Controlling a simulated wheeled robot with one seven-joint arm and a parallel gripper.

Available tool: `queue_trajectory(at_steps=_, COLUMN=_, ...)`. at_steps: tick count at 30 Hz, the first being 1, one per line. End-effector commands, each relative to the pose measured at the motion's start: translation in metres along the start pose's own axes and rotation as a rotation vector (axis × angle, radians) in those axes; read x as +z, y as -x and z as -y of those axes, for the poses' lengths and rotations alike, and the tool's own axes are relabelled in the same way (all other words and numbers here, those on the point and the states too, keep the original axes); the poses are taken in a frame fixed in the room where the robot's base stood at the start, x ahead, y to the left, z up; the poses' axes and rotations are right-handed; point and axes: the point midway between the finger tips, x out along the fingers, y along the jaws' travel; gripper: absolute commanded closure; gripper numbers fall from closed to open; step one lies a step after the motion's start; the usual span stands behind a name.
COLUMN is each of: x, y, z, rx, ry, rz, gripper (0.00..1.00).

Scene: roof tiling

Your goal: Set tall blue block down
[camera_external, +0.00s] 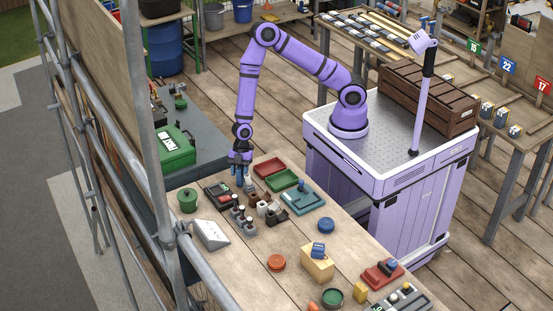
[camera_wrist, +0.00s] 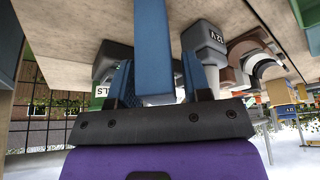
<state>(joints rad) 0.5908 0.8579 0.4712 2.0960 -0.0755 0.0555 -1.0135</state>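The tall blue block (camera_wrist: 153,45) is a long, smooth blue bar that runs between my gripper's two fingers in the wrist view. My gripper (camera_external: 241,172) points down over the far-left part of the workbench (camera_external: 222,271) in the external view. In the wrist view, my gripper (camera_wrist: 158,82) has blue finger pads close on both sides of the block and appears shut on it. The block's far end leaves the top of the wrist view. I cannot tell whether its lower end touches anything.
Close by are a dark tray (camera_external: 218,195), a red tray (camera_external: 270,167), a green tray (camera_external: 284,180) and a teal tray (camera_external: 302,200). Dark-topped items (camera_external: 239,216) crowd just in front. A green pot (camera_external: 187,200) stands left. Bare wood shows nearer the front.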

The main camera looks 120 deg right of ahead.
Motion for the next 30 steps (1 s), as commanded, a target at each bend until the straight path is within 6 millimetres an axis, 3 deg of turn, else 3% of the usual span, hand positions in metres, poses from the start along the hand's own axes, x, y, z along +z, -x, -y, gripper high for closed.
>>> queue_trajectory(at_steps=13, x=-0.001, y=0.009, z=-0.001, rx=0.002, ry=-0.001, rz=0.000, gripper=0.48)
queue_trajectory(at_steps=30, x=-0.001, y=0.109, z=-0.001, rx=0.003, ry=-0.001, rz=-0.001, gripper=0.48)
